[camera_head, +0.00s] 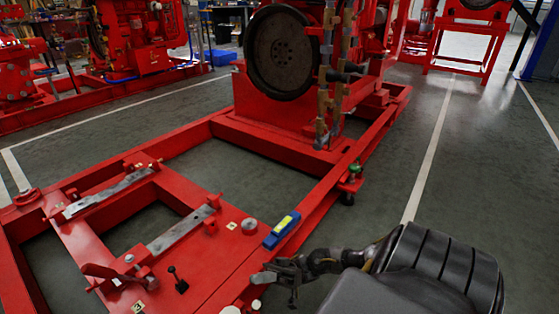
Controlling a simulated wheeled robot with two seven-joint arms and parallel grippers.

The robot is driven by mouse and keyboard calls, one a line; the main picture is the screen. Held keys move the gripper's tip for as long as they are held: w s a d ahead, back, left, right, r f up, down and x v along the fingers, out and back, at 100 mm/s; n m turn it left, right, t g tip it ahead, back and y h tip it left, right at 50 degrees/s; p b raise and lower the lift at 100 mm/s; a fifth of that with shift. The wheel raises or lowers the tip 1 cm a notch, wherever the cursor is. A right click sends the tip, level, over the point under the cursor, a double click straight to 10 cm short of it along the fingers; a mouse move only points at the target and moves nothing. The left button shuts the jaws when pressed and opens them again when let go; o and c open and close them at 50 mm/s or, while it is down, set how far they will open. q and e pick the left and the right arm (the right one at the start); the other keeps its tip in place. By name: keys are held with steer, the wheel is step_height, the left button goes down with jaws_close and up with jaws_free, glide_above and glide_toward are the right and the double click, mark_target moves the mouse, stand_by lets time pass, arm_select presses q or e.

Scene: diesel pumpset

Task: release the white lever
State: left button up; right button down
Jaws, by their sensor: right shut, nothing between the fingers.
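My right gripper (268,273) reaches in from the lower right. It is shut and empty, its tips at the right edge of the red frame (214,272). No white lever shows clearly. A small white round end (256,304) sits just below the gripper at the frame's edge, and a second pale round piece (231,310) is cut by the bottom border. I cannot tell whether either belongs to the lever. My left gripper is not in view.
A yellow and blue box (282,229) and a grey knob (249,225) sit on the frame near the gripper. A black lever (178,280) stands to the left. An engine with a dark flywheel (283,52) stands behind. The floor on the right is clear.

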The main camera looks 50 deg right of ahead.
steer(key=b+v, duration=0.1)
steer(key=v, duration=0.9)
steer(key=shift+s, duration=0.25)
steer(key=shift+s+a, duration=0.1)
steer(key=shift+a, duration=0.05)
